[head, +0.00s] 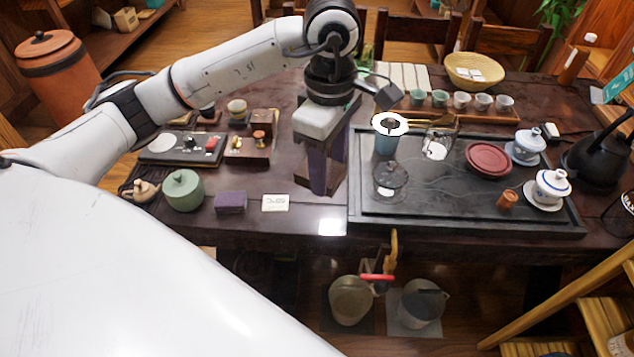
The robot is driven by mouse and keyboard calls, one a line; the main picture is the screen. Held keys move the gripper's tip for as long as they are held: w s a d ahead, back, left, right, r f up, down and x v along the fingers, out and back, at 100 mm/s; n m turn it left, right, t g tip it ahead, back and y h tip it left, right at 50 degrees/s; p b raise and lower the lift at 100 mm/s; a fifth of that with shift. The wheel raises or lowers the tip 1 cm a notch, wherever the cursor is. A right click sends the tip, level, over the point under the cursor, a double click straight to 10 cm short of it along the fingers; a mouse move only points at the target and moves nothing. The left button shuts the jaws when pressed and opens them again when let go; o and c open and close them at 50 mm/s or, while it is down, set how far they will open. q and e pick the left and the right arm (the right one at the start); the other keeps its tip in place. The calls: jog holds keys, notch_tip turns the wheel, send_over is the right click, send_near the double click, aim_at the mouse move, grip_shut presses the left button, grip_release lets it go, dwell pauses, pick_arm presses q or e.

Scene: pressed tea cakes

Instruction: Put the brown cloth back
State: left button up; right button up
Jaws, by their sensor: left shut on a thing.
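My left gripper (322,188) points down above the dark table, just left of the black tea tray. It is shut on a dark brownish-purple thing, which looks like the brown cloth (318,165). The fingers hide much of it, and its exact shape is unclear. I cannot tell whether it touches the table. A folded purple block (231,202), perhaps another cloth, lies on the table to the left of the gripper, next to a small white card (275,202). My right gripper is not in view.
The black tea tray (450,222) holds a glass pitcher (390,182), a red-brown dish (488,159) and lidded cups. A green jar (183,191) stands at the left. A black kettle (598,160) stands at the right. Small cups line the back. Bare table shows in front of the gripper.

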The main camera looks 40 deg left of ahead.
pick_arm(q)
jog(key=w+a+f+n+b, duration=0.1)
jog(key=f+n, duration=0.3)
jog(key=n, duration=0.6)
jog(key=w+a+f+n+b, duration=0.1)
jog(key=w+a+f+n, duration=0.2)
jog(key=n, duration=0.8)
jog(key=w+a+f+n+b, duration=0.2)
jog(key=a+f+n, duration=0.2)
jog(key=n, duration=0.7)
jog(key=shift+w+f, duration=0.1)
jog(key=shift+f, duration=0.3)
notch_tip(320, 180, down, 4)
jog(key=shift+f, duration=0.1)
jog(key=shift+f, duration=0.15)
jog(key=o, duration=0.9)
jog(key=shift+o, duration=0.2)
